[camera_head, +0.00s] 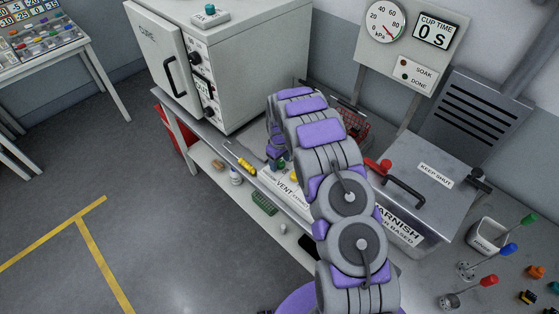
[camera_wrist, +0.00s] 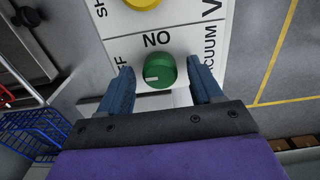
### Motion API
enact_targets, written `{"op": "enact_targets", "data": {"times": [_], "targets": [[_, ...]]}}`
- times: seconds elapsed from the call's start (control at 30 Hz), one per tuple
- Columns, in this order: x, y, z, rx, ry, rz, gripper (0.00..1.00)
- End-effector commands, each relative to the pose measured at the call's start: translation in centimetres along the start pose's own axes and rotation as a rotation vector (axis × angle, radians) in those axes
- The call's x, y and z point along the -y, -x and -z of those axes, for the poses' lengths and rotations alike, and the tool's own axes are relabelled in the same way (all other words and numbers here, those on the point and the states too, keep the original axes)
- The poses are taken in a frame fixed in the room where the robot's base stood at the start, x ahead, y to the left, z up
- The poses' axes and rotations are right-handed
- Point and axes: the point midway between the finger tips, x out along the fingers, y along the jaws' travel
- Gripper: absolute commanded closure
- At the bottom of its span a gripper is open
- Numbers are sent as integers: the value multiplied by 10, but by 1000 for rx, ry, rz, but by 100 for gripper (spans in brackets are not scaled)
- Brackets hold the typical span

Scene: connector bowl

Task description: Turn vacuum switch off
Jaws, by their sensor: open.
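The green vacuum switch knob (camera_wrist: 160,71) sits on a white panel (camera_wrist: 185,20) in the wrist view. A pale mark on the knob points toward the lower left. Partly cut-off lettering around it reads "NO", "FF" and "VACUUM". My gripper (camera_wrist: 163,74) is open, with one finger left and one right of the knob. A gap shows between each finger and the knob, so neither looks to be touching it.
A yellow knob (camera_wrist: 143,3) is beside the green one. A grey lidded "VARNISH" tank (camera_head: 432,183) stands right of my arm, with a red basket (camera_head: 353,125) behind. A white oven cabinet (camera_head: 235,60) is at the back left. A yellow-handled screwdriver (camera_head: 242,160) lies near the shelf edge.

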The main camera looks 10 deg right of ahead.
Motion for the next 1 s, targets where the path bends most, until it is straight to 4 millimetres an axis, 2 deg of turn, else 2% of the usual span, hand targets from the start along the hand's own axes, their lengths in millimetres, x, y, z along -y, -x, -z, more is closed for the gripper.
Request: {"op": "enact_targets", "data": {"times": [0.13,0.27,0.8,1.0], "targets": [[0,6,0,0,0,-1,35],[0,24,1,-2,0,-2,35],[-1,141,3,-5,0,-4,35],[0,165,2,0,0,0,35]]}}
